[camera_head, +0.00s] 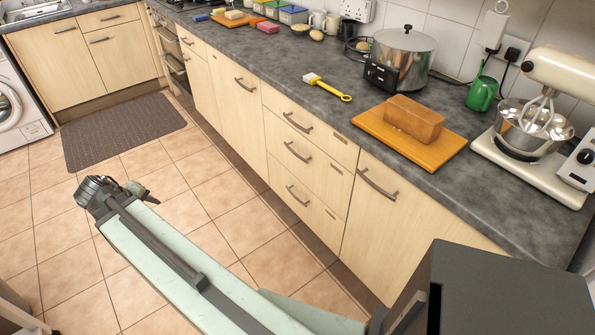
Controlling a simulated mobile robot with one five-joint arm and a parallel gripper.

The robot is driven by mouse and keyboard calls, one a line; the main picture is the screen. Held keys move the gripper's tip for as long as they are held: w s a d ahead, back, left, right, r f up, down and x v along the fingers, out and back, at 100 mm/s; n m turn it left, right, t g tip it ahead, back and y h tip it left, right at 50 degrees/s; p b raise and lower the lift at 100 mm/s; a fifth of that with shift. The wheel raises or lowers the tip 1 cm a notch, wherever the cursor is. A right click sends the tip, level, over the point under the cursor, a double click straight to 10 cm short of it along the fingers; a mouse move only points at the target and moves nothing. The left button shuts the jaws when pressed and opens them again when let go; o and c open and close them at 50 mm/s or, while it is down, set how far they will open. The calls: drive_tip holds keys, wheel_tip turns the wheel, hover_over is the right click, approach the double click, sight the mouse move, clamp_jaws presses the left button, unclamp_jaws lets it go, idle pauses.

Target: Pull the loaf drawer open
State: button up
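A stack of three pale wood drawers stands in the counter front: a top drawer (283,107), a middle drawer (279,139) and a bottom drawer (277,182). Each has a dark bar handle and a small plate at its right side, too small to read. All three look shut. I cannot tell which is the loaf drawer. A brown loaf (412,118) lies on a wooden board (368,122) on the counter above. My gripper (120,188) is over the tiled floor, left of the drawers and apart from them. Its fingers are too small and dark to judge.
A cupboard door (390,225) is right of the drawers, another (235,110) left. The floor before the drawers (220,210) is clear; a mat (120,130) lies behind.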

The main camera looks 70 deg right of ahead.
drive_tip(key=s+d+f+m+h+b, duration=0.1)
drive_tip(key=s+d+f+h+b, duration=0.2)
drive_tip(key=d, duration=0.6)
drive_tip(key=s+d+f+h+b, duration=0.1)
drive_tip(key=s+d+f+b, duration=0.1)
drive_tip(key=d+f+b, duration=0.55)
drive_tip(key=n+g+h+b, duration=0.3)
drive_tip(key=h+b, duration=0.5)
drive_tip(key=b, duration=1)
approach(295, 152)
drive_tip(key=d+m+g, duration=0.1)
drive_tip(key=d, duration=0.7)
drive_tip(key=s+d, duration=0.1)
drive_tip(key=d, duration=0.1)
drive_tip(key=shift+d+f, duration=0.2)
drive_tip(key=shift+f, duration=0.15)
drive_tip(key=shift+a, duration=0.1)
clamp_jaws()
